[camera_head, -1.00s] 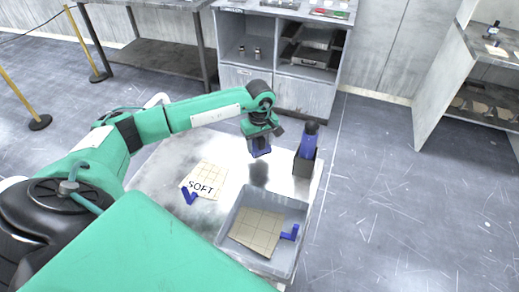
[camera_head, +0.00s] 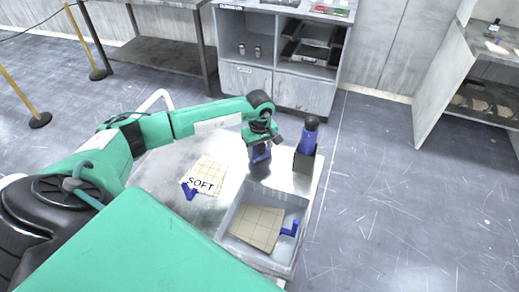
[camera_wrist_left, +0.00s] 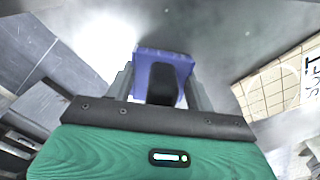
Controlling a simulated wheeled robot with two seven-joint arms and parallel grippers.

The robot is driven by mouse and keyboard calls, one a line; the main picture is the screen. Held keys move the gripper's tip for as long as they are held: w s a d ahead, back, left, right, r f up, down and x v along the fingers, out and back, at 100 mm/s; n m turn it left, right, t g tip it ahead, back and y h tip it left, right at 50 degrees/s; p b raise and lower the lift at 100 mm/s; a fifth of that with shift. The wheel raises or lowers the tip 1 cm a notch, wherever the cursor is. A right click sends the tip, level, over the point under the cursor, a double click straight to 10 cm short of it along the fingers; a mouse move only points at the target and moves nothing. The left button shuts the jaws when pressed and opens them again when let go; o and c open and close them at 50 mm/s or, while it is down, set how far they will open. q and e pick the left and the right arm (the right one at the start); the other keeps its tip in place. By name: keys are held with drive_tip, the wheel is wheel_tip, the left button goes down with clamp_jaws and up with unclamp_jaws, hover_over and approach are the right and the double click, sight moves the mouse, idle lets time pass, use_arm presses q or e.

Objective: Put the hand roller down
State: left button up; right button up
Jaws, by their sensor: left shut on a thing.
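The hand roller, a blue piece with a black part (camera_wrist_left: 163,82), is held between the fingers of my left gripper in the left wrist view. In the head view its blue part (camera_head: 261,155) shows below my left gripper (camera_head: 260,146), at or just above the metal tabletop (camera_head: 225,158). I cannot tell for sure whether it touches the surface. My left gripper is shut on it. My right gripper is not in view.
A grey tray (camera_head: 226,221) holding a beige gridded pad stands in front of the roller. A blue bottle (camera_head: 309,136) in a dark holder (camera_head: 304,158) is to its right. A pad marked SOFT (camera_head: 208,173) lies to its left. Blue corner pieces (camera_head: 189,191) sit by both pads.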

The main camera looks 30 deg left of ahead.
use_arm(q)
drive_tip(key=shift+s+f, duration=0.15)
drive_tip(key=shift+f, duration=0.2)
drive_tip(key=shift+c, duration=0.6)
drive_tip(key=o, duration=1.2)
drive_tip(key=shift+f, duration=0.1)
drive_tip(key=shift+w, duration=0.2)
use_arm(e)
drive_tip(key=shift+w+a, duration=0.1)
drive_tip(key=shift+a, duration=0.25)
